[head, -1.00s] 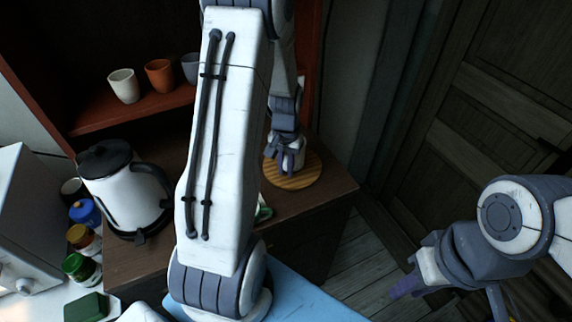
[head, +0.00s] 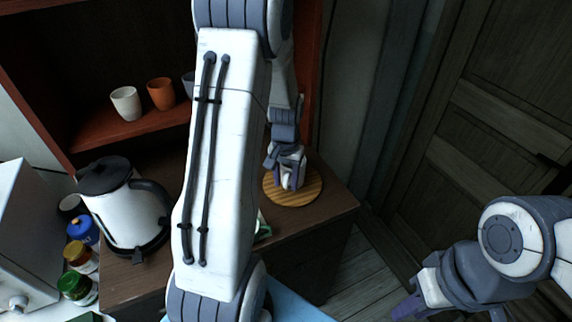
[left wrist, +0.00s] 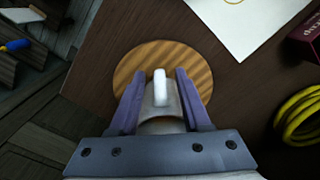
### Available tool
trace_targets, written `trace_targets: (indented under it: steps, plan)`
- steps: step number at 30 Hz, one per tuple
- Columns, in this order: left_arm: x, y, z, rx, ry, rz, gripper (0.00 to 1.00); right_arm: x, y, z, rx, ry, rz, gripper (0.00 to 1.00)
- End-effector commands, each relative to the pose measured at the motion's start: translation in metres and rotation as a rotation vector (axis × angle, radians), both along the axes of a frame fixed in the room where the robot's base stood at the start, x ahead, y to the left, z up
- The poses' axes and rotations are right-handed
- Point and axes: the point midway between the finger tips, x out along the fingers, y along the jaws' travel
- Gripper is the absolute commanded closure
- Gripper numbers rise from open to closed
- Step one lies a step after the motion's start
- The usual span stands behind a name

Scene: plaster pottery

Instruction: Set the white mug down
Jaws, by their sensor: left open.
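The white mug (left wrist: 161,92) stands over the round striped wooden board (left wrist: 200,70) in the left wrist view, its handle pointing up the picture. My left gripper (left wrist: 154,92) is open, with one purple finger on each side of the mug; I cannot tell whether either finger touches it. In the head view my left gripper (head: 288,182) is low over the board (head: 310,191) and hides most of the mug. My right gripper (head: 420,298) is at the lower right, away from the board, partly cut off; its jaws cannot be read.
A white kettle (head: 130,212) and several lidded jars stand at the left. A white cup (head: 126,103) and an orange cup (head: 161,93) are on the shelf. Paper (left wrist: 240,20) and a yellow coil (left wrist: 300,117) lie right of the board. The counter edge is close by.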

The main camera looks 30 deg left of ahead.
Motion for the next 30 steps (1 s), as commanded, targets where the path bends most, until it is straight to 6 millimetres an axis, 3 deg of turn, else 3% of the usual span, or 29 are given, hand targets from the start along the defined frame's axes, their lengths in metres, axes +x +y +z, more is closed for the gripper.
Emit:
trace_targets:
  steps: [6,12,23,26,30]
  plan:
    - [0.002,0.001,0.049,0.004,-0.009,0.0,0.52,0.0,0.0,-0.009,0.0,0.0,0.0,0.7]
    - [0.001,0.0,0.084,0.002,-0.005,0.0,0.52,0.0,0.0,-0.012,0.0,0.0,0.0,0.7]
    - [0.0,-0.006,0.102,-0.001,-0.001,-0.012,0.52,0.0,0.0,-0.013,0.0,0.0,0.0,0.7]
    - [-0.003,-0.036,0.106,-0.003,-0.007,-0.078,0.52,0.0,0.0,-0.013,0.0,0.0,0.0,0.7]
    - [-0.026,-0.12,0.116,-0.017,-0.024,-0.273,0.52,0.0,0.0,-0.013,0.0,0.0,0.0,0.7]
